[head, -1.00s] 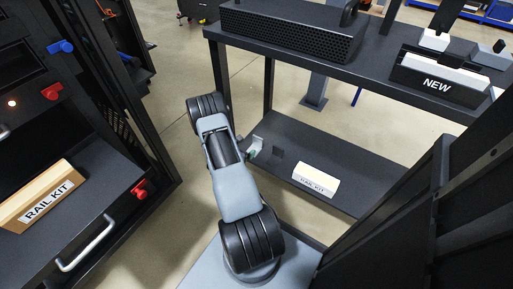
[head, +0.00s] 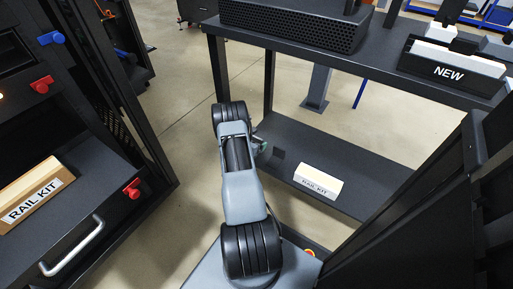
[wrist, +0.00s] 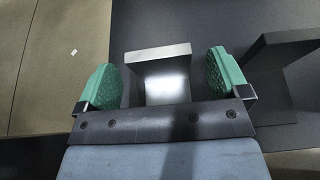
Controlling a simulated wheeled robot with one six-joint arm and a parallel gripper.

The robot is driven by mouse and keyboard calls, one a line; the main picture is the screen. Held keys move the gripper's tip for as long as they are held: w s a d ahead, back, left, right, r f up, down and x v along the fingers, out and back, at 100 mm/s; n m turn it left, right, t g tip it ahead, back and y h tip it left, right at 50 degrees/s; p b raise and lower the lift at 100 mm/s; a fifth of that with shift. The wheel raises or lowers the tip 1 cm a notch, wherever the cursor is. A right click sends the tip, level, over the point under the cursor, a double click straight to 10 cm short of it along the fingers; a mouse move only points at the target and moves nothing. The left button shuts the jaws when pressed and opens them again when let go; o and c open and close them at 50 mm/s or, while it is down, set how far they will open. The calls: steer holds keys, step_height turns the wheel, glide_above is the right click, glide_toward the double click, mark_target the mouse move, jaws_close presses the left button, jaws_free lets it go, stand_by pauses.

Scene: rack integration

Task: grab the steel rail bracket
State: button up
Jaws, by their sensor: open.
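The steel rail bracket (wrist: 160,77) is a shiny, light grey angled piece in the wrist view. It lies between the two green finger pads of my gripper (wrist: 163,82), with a visible gap on each side. My gripper is open around it and not closed on it. In the head view, my arm hides most of the bracket and the gripper; only a bit of the gripper (head: 262,147) shows beside the arm, over the lower shelf.
A dark angled bracket (wrist: 274,65) stands to the right in the wrist view. A white RAIL KIT box (head: 318,181) sits on the lower shelf (head: 350,165). The upper shelf holds a NEW box (head: 450,71). A rack with another RAIL KIT box (head: 35,193) is at left.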

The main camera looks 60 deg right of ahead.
steer(key=shift+d, duration=0.1)
steer(key=c, duration=1.1)
